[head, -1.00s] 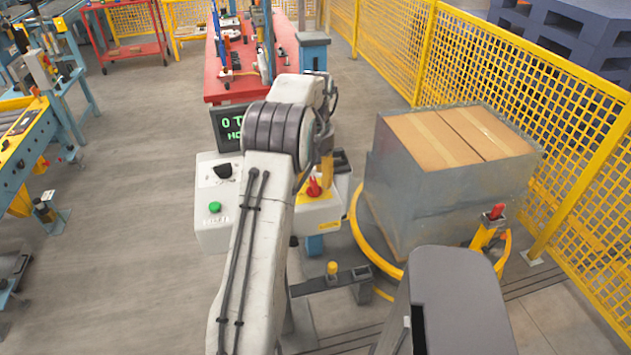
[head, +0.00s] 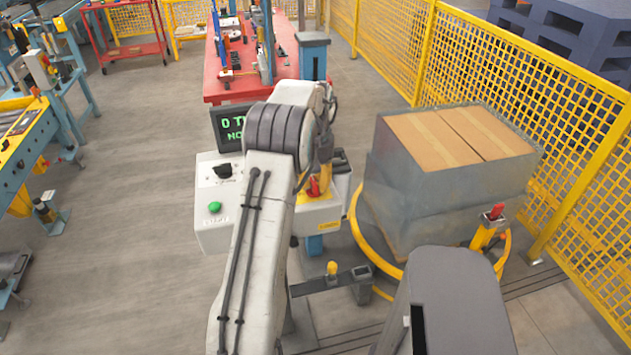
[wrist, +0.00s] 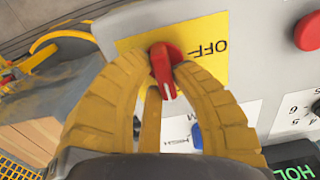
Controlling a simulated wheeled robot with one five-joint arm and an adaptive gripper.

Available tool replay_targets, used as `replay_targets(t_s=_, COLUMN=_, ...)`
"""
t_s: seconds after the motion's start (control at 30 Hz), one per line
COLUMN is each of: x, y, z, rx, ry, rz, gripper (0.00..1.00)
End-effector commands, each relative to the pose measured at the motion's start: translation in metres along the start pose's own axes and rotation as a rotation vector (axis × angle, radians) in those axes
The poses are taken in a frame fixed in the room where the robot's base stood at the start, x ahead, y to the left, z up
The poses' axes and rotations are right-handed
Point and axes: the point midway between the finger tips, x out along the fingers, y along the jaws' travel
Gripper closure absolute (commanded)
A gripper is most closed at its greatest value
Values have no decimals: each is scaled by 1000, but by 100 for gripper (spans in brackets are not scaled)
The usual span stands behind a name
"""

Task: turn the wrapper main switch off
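The main switch is a red handle (wrist: 165,72) on a yellow plate (wrist: 212,58) marked OFF, on the light grey control box (wrist: 262,22). The OFF text is upside down in the wrist view. The handle's white-marked tip points down in that view, while the OFF mark lies to its right. My gripper (wrist: 163,66) has its yellow fingertips on both sides of the handle and looks shut on it. In the head view the red handle (head: 313,187) is partly hidden by my gripper (head: 323,172).
The box also carries a green button (head: 214,207), a black knob (head: 223,171) and a red button (wrist: 308,32). A display (head: 230,127) stands behind. A wrapped pallet load (head: 405,205) and yellow fence (head: 490,80) are right. Floor at left is open.

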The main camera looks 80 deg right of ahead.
Motion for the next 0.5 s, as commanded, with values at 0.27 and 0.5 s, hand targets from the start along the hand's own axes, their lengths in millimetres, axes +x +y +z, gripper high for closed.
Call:
replay_targets(t_s=0.27, x=0, y=0, z=0, rx=0, ry=0, rz=0, gripper=100)
replay_targets(t_s=0.5, x=0, y=0, z=0, rx=-13, ry=0, rz=0, gripper=100)
